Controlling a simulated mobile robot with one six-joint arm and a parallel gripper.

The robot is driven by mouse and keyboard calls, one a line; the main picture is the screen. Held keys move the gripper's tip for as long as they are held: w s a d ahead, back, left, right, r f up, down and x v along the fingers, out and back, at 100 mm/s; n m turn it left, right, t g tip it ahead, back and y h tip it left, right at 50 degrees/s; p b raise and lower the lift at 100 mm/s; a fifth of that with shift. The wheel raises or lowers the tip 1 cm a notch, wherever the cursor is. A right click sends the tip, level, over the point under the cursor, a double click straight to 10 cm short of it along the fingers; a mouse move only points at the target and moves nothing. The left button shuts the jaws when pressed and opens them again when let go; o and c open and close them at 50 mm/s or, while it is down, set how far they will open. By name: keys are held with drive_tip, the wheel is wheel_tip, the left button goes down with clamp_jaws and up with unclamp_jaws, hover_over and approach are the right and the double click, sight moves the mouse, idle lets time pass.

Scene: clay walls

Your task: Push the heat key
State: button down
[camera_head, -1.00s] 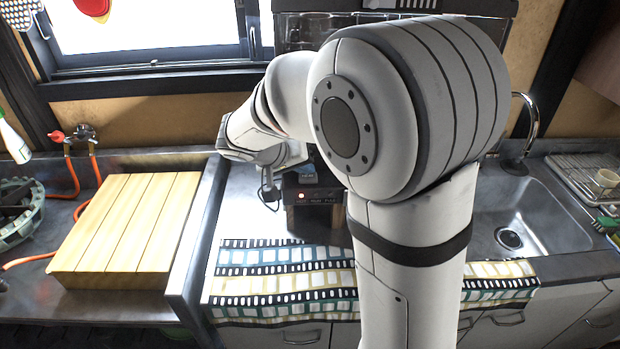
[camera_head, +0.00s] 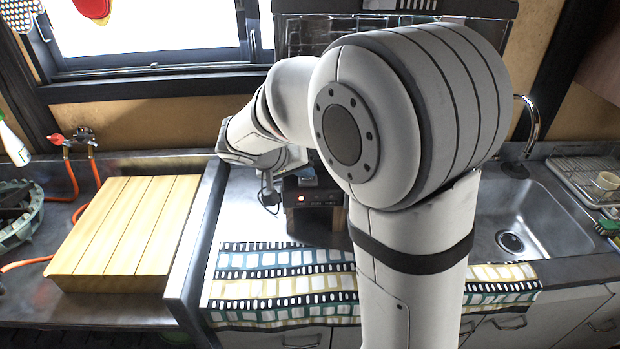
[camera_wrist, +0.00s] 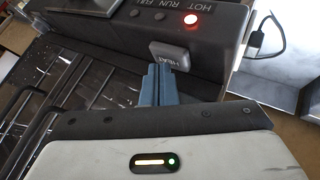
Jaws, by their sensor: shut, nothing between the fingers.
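The heat key (camera_wrist: 172,53) is a light grey rocker or paddle marked HEAT, on the front of a dark appliance (camera_wrist: 120,28). My gripper (camera_wrist: 159,70) has blue fingers pressed together with nothing between them. Its tips are right at the key's lower left edge in the wrist view; whether they touch it I cannot tell. A round lamp beside the word HOT (camera_wrist: 190,19) glows red. In the head view the appliance front (camera_head: 316,198) shows the lit lamp, and my arm hides much of the rest.
A metal rack (camera_wrist: 65,85) lies left of the key in the wrist view. A cable (camera_wrist: 268,40) hangs right of the appliance. In the head view a film-strip patterned cloth (camera_head: 285,285) lies in front, a wooden board (camera_head: 125,235) left, a sink (camera_head: 525,225) right.

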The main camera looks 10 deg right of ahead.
sight(305, 181)
idle(0.3)
drive_tip(key=shift+r, duration=0.7)
wheel_tip(305, 181, up, 6)
drive_tip(key=shift+p, duration=1.05)
drive_tip(key=s+f+n+y, duration=0.1)
drive_tip(key=s+y, duration=0.3)
drive_tip(key=s, duration=0.7)
drive_tip(key=s+d+f+n+g+y, duration=0.1)
drive_tip(key=s+f+y, duration=0.3)
drive_tip(key=s, duration=0.8)
drive_tip(key=shift+f+n+g, duration=0.3)
drive_tip(key=shift+n, duration=0.2)
